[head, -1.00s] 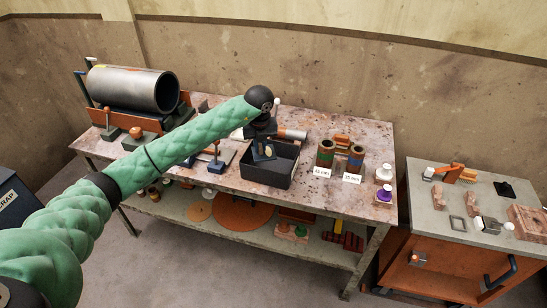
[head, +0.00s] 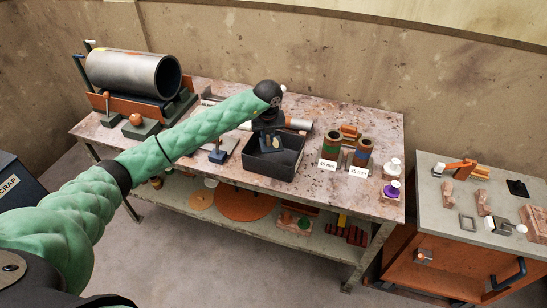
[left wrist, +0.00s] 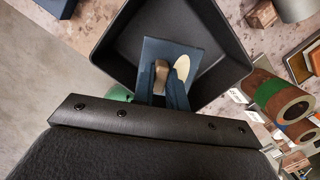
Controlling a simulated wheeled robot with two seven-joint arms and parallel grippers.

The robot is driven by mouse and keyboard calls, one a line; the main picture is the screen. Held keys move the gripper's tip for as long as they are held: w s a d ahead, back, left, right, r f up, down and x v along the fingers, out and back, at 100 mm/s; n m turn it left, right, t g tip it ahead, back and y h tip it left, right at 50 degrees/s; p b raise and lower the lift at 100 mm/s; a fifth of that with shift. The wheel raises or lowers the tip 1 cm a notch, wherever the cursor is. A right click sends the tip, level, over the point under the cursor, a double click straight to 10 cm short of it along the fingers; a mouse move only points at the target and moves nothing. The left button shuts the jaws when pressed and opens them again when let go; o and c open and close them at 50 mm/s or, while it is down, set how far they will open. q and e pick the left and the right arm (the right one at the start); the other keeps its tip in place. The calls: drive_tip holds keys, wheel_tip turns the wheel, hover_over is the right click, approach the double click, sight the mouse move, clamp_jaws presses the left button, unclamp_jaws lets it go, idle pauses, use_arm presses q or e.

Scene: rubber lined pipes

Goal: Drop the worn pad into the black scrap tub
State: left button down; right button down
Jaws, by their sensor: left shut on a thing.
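My left gripper (head: 268,136) is shut on the worn pad, pointing down over the black tub (head: 291,167) on the bench. In the left wrist view, the pad (left wrist: 190,52) is a dark blue plate with a cream oval patch, and a tan block shows between the fingertips (left wrist: 163,82). The pad lies within the outline of the tub (left wrist: 215,75); whether it touches the floor or walls I cannot tell. A dark bin marked SCRAP (head: 14,186) stands at the far left edge. My right gripper is not in view.
A large grey pipe (head: 125,72) rests in an orange cradle at the bench's left. Two lined pipe samples (head: 331,145) with labels stand right of the tub. White and purple bottles (head: 391,189) sit near the bench's right edge. An orange cabinet (head: 440,265) stands beyond.

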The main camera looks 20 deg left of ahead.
use_arm(q)
drive_tip(key=shift+s+f, duration=0.1)
drive_tip(key=shift+f, duration=0.2)
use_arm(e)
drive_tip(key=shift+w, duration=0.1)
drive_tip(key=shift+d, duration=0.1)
use_arm(q)
drive_tip(key=c, duration=1.3)
unclamp_jaws()
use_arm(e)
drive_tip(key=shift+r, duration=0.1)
use_arm(q)
drive_tip(key=shift+r, duration=0.1)
drive_tip(key=r+b, duration=0.1)
drive_tip(key=r, duration=0.1)
drive_tip(key=r+b, duration=0.1)
drive_tip(key=r, duration=0.1)
drive_tip(key=r+b, duration=0.1)
drive_tip(key=r, duration=0.1)
drive_tip(key=shift+s+d+r, duration=0.2)
drive_tip(key=shift+s+r, duration=0.05)
drive_tip(key=shift+s, duration=0.05)
drive_tip(key=shift+s+r, duration=0.1)
drive_tip(key=shift+r, duration=0.4)
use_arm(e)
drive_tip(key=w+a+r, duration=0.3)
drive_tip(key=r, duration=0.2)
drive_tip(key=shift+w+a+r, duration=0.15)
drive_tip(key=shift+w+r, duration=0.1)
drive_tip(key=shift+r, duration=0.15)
